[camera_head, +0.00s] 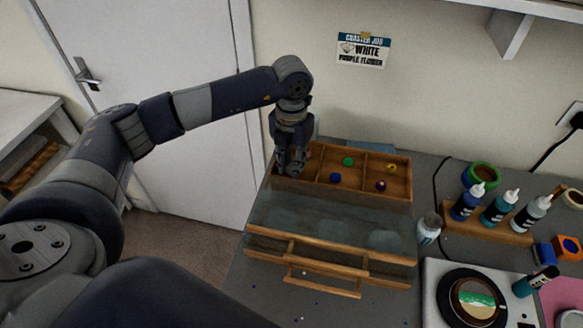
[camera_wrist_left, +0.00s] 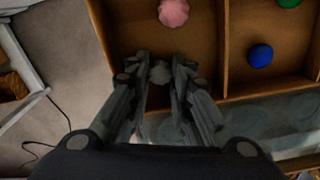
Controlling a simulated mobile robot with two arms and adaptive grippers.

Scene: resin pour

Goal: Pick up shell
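A small whitish piece, likely the shell (camera_wrist_left: 160,72), lies in the left compartment of the wooden tray (camera_head: 342,194). It shows between the fingertips of my left gripper (camera_wrist_left: 160,66) in the left wrist view. The fingers stand apart on either side of it, and I see no clear contact. In the head view my left gripper (camera_head: 291,168) reaches down into the tray's left end and hides the shell. A pink piece (camera_wrist_left: 173,12) lies farther back in the same compartment. My right gripper is not in view.
Other compartments hold green (camera_head: 348,161), blue (camera_head: 335,178), yellow (camera_head: 391,168) and purple (camera_head: 381,185) pieces. The tray's walls and dividers stand close around the gripper. A drawer front with a handle (camera_head: 322,283) is below. Bottles (camera_head: 499,207) and a turntable (camera_head: 471,299) stand at right.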

